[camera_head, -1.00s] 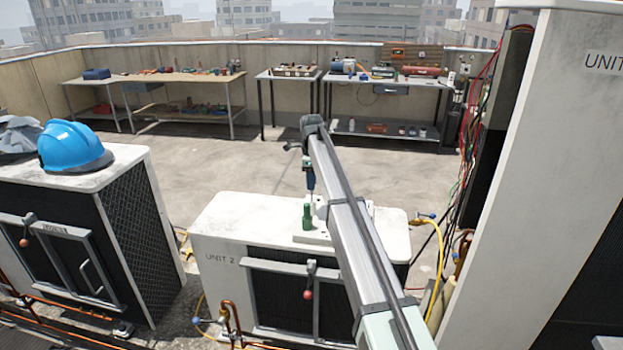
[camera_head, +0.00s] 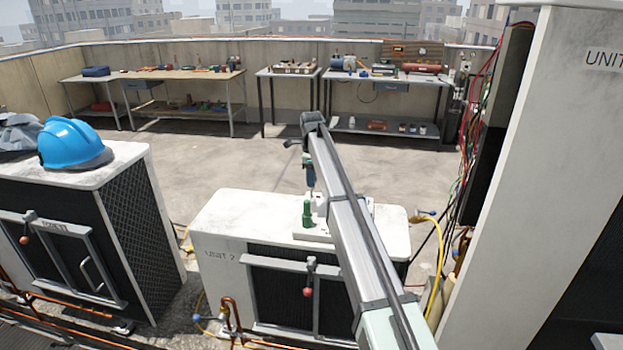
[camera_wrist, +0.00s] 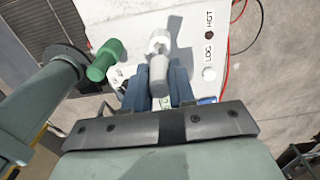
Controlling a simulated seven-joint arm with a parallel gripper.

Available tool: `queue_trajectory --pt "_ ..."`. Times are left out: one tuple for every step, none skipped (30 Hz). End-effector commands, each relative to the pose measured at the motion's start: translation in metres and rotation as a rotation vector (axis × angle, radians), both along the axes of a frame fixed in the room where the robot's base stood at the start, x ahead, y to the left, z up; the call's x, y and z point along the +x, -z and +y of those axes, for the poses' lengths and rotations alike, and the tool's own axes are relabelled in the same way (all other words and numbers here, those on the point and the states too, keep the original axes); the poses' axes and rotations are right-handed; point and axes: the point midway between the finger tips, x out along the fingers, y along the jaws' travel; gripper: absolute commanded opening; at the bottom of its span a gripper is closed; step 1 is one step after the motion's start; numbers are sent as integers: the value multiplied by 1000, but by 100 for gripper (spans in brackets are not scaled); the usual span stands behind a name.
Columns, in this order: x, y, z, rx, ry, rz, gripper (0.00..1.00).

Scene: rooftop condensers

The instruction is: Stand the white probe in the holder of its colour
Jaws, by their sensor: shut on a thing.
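My gripper (camera_wrist: 160,88) is shut on a pale grey-white piece, the white probe (camera_wrist: 158,72), between its blue fingers. The far end of the probe meets or overlaps a white round holder (camera_wrist: 159,41) in the wrist view. I cannot tell whether the probe is inside the holder or just above it. A green holder-like piece (camera_wrist: 103,61) stands to the left. In the head view my gripper (camera_head: 311,188) points down over the white base plate (camera_head: 310,237), close behind the green piece (camera_head: 307,214). My arm hides part of the plate there.
The plate sits on the UNIT 2 condenser (camera_head: 240,220). A dark red button (camera_wrist: 209,35) and a white button (camera_wrist: 208,74), near the labels HGT and LOG, lie to the right in the wrist view. A yellow hose (camera_head: 437,270) and cables run right of the unit.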

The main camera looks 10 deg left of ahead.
Motion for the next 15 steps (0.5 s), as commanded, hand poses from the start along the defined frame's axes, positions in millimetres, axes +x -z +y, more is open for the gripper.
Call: queue_trajectory --pt "0 0 0 0 0 0 0" --pt "0 0 0 0 0 0 0" --pt "0 1 0 0 0 0 0" --pt "0 1 0 0 0 0 0" --pt "0 1 0 0 0 0 0" --pt "0 2 0 0 0 0 0" --pt "0 2 0 0 0 0 0" --pt "0 2 0 0 0 0 0" --pt "0 3 0 0 0 0 0" --pt "0 3 0 0 0 0 0" --pt "0 4 0 0 0 0 0" --pt "0 4 0 0 0 0 0" --pt "0 5 0 0 0 0 0" --pt "0 5 0 0 0 0 0" --pt "0 5 0 0 0 0 0"
